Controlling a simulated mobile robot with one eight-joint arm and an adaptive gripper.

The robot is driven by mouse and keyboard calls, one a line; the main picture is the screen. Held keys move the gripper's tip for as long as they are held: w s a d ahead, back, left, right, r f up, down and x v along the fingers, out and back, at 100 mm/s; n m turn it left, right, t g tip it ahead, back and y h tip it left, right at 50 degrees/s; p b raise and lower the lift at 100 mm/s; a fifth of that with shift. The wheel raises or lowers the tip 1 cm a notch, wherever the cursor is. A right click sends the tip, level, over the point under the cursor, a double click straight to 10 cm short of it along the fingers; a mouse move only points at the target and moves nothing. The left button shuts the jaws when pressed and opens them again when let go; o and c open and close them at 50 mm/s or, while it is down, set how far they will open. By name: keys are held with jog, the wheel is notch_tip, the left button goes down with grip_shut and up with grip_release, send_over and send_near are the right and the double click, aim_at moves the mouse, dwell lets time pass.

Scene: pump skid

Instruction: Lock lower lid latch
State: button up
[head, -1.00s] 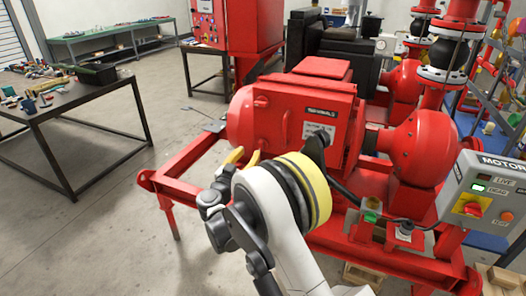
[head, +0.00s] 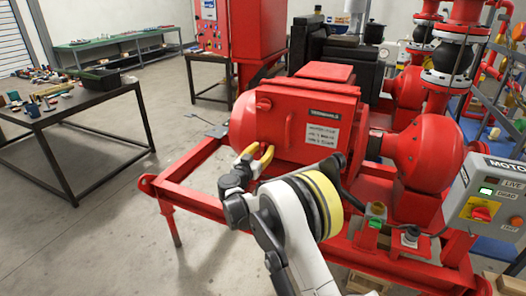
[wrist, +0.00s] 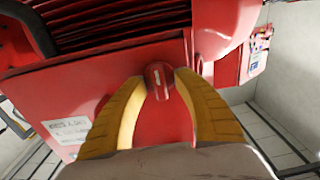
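The red terminal box lid (head: 310,120) faces me on the red motor in the head view. The upper latch (head: 264,104) shows near the lid's top left. My gripper (head: 259,150) has its two yellow fingers at the lid's lower left edge, around where the lower latch is; they mostly hide it there. In the wrist view a red latch knob (wrist: 159,80) with a pale mark sits between the tips of my gripper (wrist: 160,86). The fingers are apart, one on each side of the knob. I cannot tell whether they touch it.
A lid handle (head: 289,127) stands just right of my gripper. A grey motor control box (head: 484,205) is at the right. The red skid frame (head: 190,208) runs below. A dark table (head: 75,110) with tools stands left, with clear floor between.

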grip_shut()
dwell(0.3)
jog(key=m, duration=0.5)
jog(key=shift+d+b, duration=0.1)
jog(key=shift+b, duration=0.2)
jog(key=m, duration=0.9)
jog(key=shift+s+d+f+b, duration=0.1)
jog(key=shift+b, duration=0.25)
jog(key=shift+m, duration=1.9)
